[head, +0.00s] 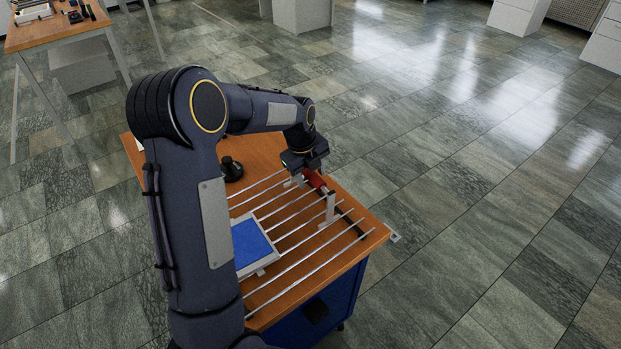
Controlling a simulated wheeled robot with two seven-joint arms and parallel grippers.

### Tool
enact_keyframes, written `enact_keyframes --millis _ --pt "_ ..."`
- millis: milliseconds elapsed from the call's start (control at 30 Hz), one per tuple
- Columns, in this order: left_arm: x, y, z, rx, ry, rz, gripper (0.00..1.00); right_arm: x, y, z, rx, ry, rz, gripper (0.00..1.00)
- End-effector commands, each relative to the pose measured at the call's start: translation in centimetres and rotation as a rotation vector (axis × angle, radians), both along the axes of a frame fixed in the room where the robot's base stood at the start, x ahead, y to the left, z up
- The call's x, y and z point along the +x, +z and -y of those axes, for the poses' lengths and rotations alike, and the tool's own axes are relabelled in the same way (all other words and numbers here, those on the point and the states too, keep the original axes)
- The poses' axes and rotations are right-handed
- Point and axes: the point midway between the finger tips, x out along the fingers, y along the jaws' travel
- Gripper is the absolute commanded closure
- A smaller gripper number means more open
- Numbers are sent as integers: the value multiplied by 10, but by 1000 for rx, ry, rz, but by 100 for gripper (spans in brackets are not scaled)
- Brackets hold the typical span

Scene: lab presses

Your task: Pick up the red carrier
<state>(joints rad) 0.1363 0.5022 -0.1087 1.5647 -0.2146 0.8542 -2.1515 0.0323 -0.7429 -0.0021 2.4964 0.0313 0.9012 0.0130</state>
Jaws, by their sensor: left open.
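The red carrier (316,182) shows as a small red piece near the far right edge of the wooden table, at the far ends of several metal rods. It is partly hidden by my left gripper (303,174), which is just above and beside it. The fingers are open, but they are small and dark, and I cannot tell whether they touch the carrier. My right gripper is out of view.
The table (372,243) bears parallel metal rods (310,270), a white upright bracket (330,208), a blue-topped white tray (252,242) and a black round object (231,168). My left arm hides the table's left side. Another table (60,36) stands at the upper left. Open tiled floor lies right.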

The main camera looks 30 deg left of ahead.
Motion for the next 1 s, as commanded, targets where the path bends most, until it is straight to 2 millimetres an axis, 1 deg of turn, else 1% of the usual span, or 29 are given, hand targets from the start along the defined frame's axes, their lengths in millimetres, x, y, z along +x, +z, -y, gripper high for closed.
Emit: enact_keyframes --millis 100,267,367,600,667,1000 --pt "1 -5 0 -1 1 1 51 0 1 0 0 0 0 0" --pt "1 -5 0 -1 1 2 51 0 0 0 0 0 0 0" --pt "1 -5 1 -1 1 2 61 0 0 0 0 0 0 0" --pt "1 -5 1 -1 1 2 93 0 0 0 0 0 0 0" --pt "1 -5 1 -1 1 2 100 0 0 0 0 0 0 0" --pt "2 -2 1 -1 1 6 100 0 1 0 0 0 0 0"
